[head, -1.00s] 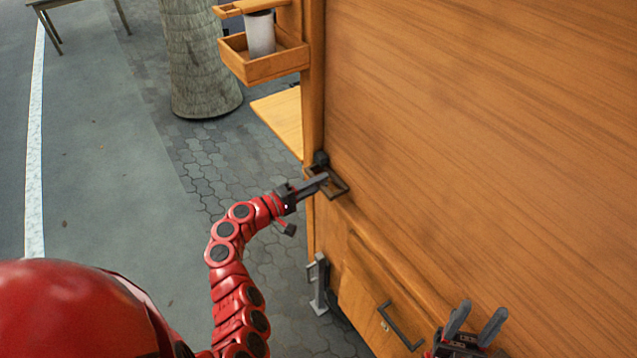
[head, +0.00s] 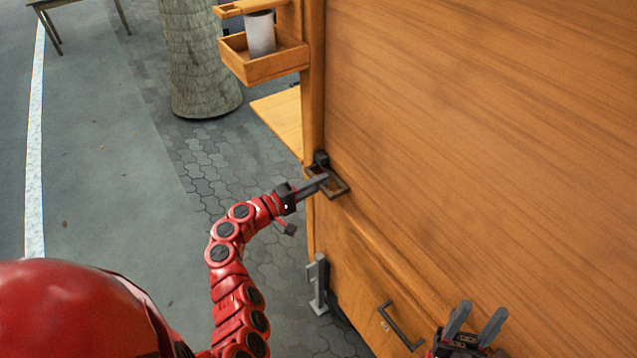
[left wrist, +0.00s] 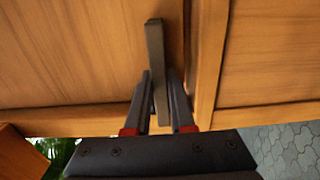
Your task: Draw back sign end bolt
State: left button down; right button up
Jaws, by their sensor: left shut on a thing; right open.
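The bolt (head: 338,187) is a dark metal loop-shaped handle on the edge of the wooden stall, beside a small black block (head: 321,158) on the corner post. My left gripper (head: 322,181) is shut on the bolt's handle. In the left wrist view the handle is a grey bar (left wrist: 155,60) between the two fingers (left wrist: 163,88), against the wood panel. The far end of the bolt is partly hidden by my fingers. My right gripper (head: 476,322) is open and empty, low at the right in front of the stall's panel.
The big wooden panel (head: 480,120) fills the right side. A drawer handle (head: 400,325) and a metal latch leg (head: 319,285) are below.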

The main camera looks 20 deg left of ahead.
aim_at(328, 198)
pick_arm(q)
jog(key=s+d, duration=0.1)
jog(key=d, duration=0.1)
jog(key=s+d, duration=0.2)
jog(key=shift+s+f+b, duration=0.1)
jog(key=shift+s+b, duration=0.05)
jog(key=shift+b, duration=0.15)
jog(key=c, duration=0.8)
grip_release()
jog(key=shift+d, duration=0.15)
jog(key=shift+o, duration=0.2)
jog(key=shift+s+a, duration=0.2)
jog(key=shift+a, duration=0.1)
jog(key=b+v, duration=0.3)
jog(key=v, duration=1.3)
jog(key=shift+s+a, duration=0.25)
jog(key=shift+s, duration=0.1)
